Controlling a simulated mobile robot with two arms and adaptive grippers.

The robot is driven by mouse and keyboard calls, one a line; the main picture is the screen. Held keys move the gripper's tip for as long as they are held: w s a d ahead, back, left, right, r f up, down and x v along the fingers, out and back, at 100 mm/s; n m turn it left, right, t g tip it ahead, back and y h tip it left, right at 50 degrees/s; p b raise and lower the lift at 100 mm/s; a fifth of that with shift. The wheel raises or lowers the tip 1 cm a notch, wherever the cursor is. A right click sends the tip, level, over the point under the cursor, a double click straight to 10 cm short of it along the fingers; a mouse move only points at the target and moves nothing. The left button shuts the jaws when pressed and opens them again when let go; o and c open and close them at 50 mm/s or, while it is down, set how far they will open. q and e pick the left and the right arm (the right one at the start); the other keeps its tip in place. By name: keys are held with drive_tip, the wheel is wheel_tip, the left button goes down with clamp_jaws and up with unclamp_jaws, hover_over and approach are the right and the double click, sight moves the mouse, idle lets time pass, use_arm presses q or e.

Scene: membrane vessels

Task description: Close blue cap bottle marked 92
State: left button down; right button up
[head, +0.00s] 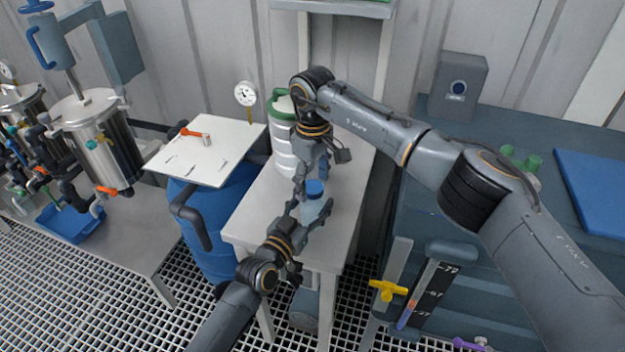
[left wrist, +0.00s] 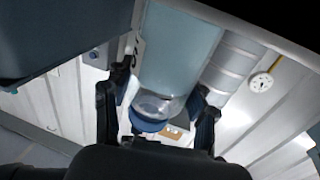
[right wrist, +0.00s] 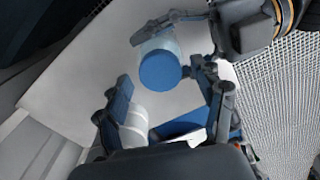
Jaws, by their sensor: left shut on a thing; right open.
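The bottle (head: 312,208) is pale and translucent, with a blue cap (head: 315,188) on top. It is above or on the white table; I cannot tell which. My left gripper (head: 308,217) is shut on the bottle's body from the near side. In the left wrist view the bottle (left wrist: 178,48) shows inverted, its blue cap (left wrist: 150,123) at the lower end. My right gripper (right wrist: 168,100) is open, with the blue cap (right wrist: 160,71) beyond its fingertips in the right wrist view. I cannot tell whether it touches the cap, or how tightly the cap sits. No number is readable on the bottle.
The white table (head: 250,215) carries a white ribbed container (head: 283,150) with a green lid, behind the grippers. A blue drum (head: 215,225) with a white board (head: 205,155) on it stands left. A dark bench with a blue panel (head: 595,185) is right. Some table top is bare.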

drive_tip(key=shift+r, duration=2.25)
drive_tip(key=shift+c, duration=0.3)
